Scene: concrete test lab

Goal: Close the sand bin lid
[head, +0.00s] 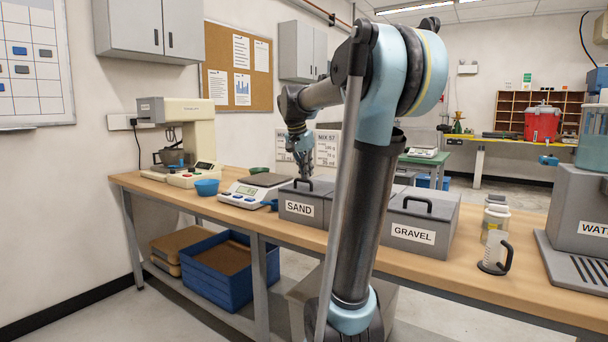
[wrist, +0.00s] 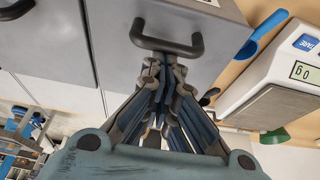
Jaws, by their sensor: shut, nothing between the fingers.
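The grey sand bin (head: 297,209) stands on the wooden bench, its SAND label facing front. Its lid (head: 318,187) appears to lie flat on the bin, with a black handle (head: 303,183) on top. My gripper (head: 303,172) is just above the lid, behind the handle. In the wrist view the lid (wrist: 190,15) fills the top middle, and the black handle (wrist: 165,43) is right by the fingertips of my gripper (wrist: 165,62). The fingers are shut and empty. I cannot tell whether they touch the handle or lid.

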